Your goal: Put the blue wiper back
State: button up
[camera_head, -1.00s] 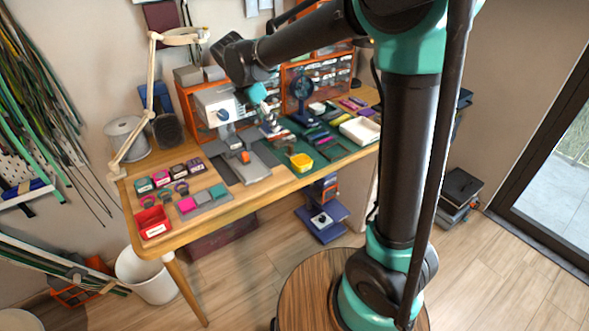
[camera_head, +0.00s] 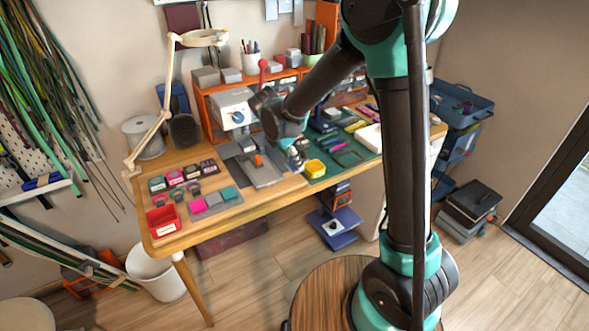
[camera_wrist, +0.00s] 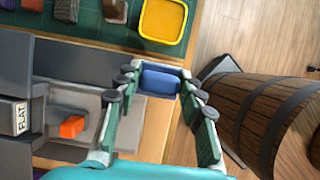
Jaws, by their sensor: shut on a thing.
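The blue wiper (camera_wrist: 160,80) is a small blue block held between the fingertips of my gripper (camera_wrist: 161,87) in the wrist view. The fingers are shut on it, one at each side. In the head view my gripper (camera_head: 297,158) is low over the front of the workbench, between the grey press plate and the yellow tray; the wiper cannot be made out there. In the wrist view the wiper appears over the wood strip, just below the yellow tray (camera_wrist: 143,24).
A grey machine base with an orange knob (camera_wrist: 72,126) lies left of my gripper. The green mat (camera_head: 350,141) carries tools and blocks. Orange drawers line the back.

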aim_at(294, 169)
jog(key=shift+f, duration=2.15)
jog(key=o, duration=1.1)
jog(key=shift+f, duration=0.1)
